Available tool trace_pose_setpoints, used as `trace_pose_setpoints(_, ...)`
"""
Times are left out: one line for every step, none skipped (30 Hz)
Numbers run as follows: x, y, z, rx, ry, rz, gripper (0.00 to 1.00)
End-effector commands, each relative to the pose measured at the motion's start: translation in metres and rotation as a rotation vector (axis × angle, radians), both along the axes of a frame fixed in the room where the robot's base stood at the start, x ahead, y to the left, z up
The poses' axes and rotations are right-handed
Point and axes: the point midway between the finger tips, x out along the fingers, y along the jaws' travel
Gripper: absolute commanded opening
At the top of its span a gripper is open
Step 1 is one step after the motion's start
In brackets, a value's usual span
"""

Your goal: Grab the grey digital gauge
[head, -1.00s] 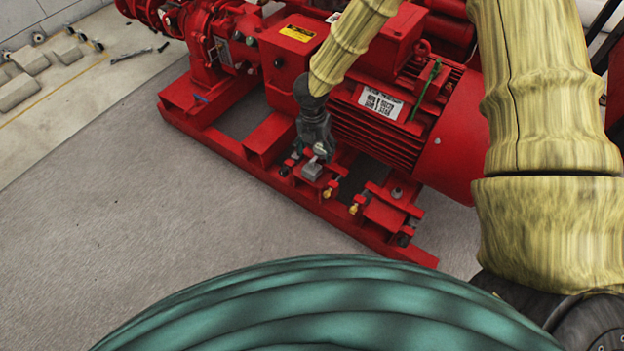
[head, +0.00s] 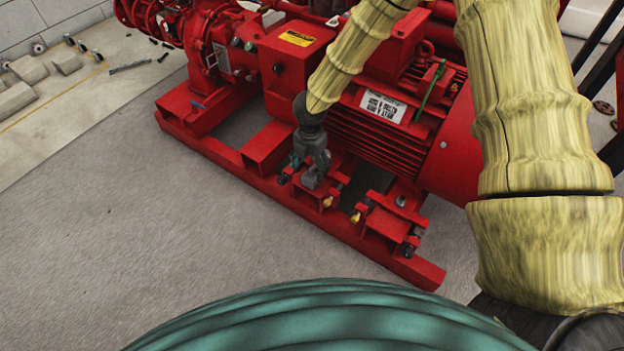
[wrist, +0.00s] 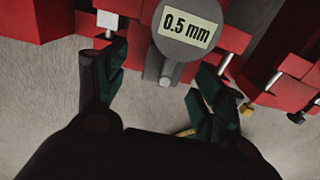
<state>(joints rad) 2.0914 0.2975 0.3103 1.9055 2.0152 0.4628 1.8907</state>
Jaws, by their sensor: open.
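The grey digital gauge (wrist: 187,45) shows in the wrist view at top centre, with a round face reading "0.5 mm" and a short stem below it. My gripper (wrist: 163,68) is open, with one dark green finger on each side of the stem. The round face lies beyond the fingertips. I see no finger closed on the gauge. In the head view my gripper (head: 311,167) points down at the red base frame, and the gauge (head: 313,181) is a small grey shape mostly hidden at its tips.
The red pumpset's base frame (head: 223,157) runs diagonally under the motor (head: 385,140). Bolts and small brass-coloured fittings (head: 356,217) stand close to the gripper. The grey floor (head: 130,230) in front of the frame is clear. Loose blocks (head: 28,70) lie at the far left.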

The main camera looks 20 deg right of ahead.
Motion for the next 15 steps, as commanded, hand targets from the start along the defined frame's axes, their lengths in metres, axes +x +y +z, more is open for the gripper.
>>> trace_pose_setpoints(-0.001,-0.001,-0.008,-0.001,0.001,0.000,0.70)
trace_pose_setpoints(-0.002,-0.002,-0.011,-0.001,0.002,0.000,0.70)
trace_pose_setpoints(-0.002,-0.002,-0.015,-0.001,0.002,0.000,0.70)
trace_pose_setpoints(-0.003,-0.003,-0.019,-0.001,0.002,0.000,0.70)
trace_pose_setpoints(-0.003,-0.004,-0.022,-0.001,0.002,0.000,0.70)
trace_pose_setpoints(-0.004,-0.005,-0.026,-0.001,0.002,0.000,0.70)
trace_pose_setpoints(-0.004,-0.006,-0.030,-0.001,0.002,0.000,0.70)
trace_pose_setpoints(-0.004,-0.006,-0.034,-0.001,0.002,0.000,0.70)
trace_pose_setpoints(-0.004,-0.005,-0.039,-0.001,0.001,0.000,0.70)
trace_pose_setpoints(-0.004,-0.005,-0.041,-0.001,0.001,0.000,0.70)
trace_pose_setpoints(-0.004,-0.005,-0.043,-0.001,0.001,0.000,0.70)
trace_pose_setpoints(-0.004,-0.005,-0.045,-0.001,0.000,0.000,0.70)
trace_pose_setpoints(-0.004,-0.005,-0.046,-0.001,0.000,0.000,0.70)
trace_pose_setpoints(-0.004,-0.005,-0.046,-0.001,0.000,0.000,0.70)
trace_pose_setpoints(-0.004,-0.005,-0.046,-0.001,0.000,0.000,0.70)
